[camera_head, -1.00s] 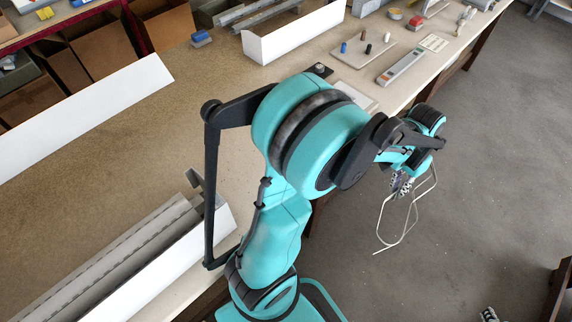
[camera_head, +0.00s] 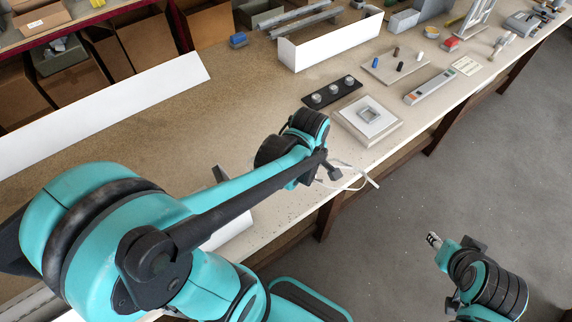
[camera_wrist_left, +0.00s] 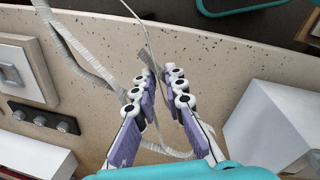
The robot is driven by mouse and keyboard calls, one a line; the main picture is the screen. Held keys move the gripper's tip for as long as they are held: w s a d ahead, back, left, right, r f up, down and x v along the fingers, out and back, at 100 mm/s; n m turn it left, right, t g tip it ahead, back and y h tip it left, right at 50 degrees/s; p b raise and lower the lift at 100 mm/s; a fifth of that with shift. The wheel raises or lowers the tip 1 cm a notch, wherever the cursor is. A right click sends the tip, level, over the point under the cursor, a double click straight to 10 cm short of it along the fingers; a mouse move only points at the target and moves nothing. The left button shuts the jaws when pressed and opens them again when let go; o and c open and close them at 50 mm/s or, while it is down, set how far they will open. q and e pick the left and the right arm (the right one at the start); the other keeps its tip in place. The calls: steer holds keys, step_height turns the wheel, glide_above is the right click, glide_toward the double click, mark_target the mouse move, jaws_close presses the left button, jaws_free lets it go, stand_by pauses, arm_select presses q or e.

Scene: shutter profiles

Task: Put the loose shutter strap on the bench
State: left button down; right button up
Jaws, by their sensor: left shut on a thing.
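The loose shutter strap is a pale, thin band. In the head view a loop of it (camera_head: 370,180) sticks out past the bench's front edge. My left gripper is mostly hidden behind its own wrist there. In the left wrist view my left gripper (camera_wrist_left: 161,82) is shut on the strap (camera_wrist_left: 88,62), which runs from the upper left and passes beneath the fingers. The speckled bench (camera_head: 225,105) lies beneath; whether the strap touches it I cannot tell. My right gripper (camera_head: 434,240) is over the floor, apart from the bench; its fingers are too small to judge.
A square white plate (camera_head: 395,128) and a black strip with round knobs (camera_head: 331,92) lie behind my left gripper. A white open box (camera_head: 330,45), a peg board (camera_head: 394,65) and a grey level-like bar (camera_head: 430,87) stand farther back. Bare bench top lies left of the knobs.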

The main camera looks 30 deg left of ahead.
arm_select(q)
steer(key=shift+a+f+n, duration=0.15)
steer(key=shift+a+n, duration=0.25)
steer(key=shift+n, duration=0.1)
steer(key=w+a+f+b, duration=0.1)
steer(key=a+f, duration=0.1)
steer(key=a, duration=0.1)
steer(key=w+a+f+b, duration=0.1)
steer(key=a+f, duration=0.1)
steer(key=a, duration=0.1)
steer(key=w+a+f+b, duration=0.2)
steer(key=a, duration=0.2)
steer(key=shift+w+f, duration=0.1)
steer(key=shift+f, duration=0.15)
step_height(320, 180, down, 4)
steer(key=shift+f+b, duration=0.1)
steer(key=shift+b, duration=0.8)
steer(key=c, duration=2)
jaws_free()
steer(key=o, duration=0.4)
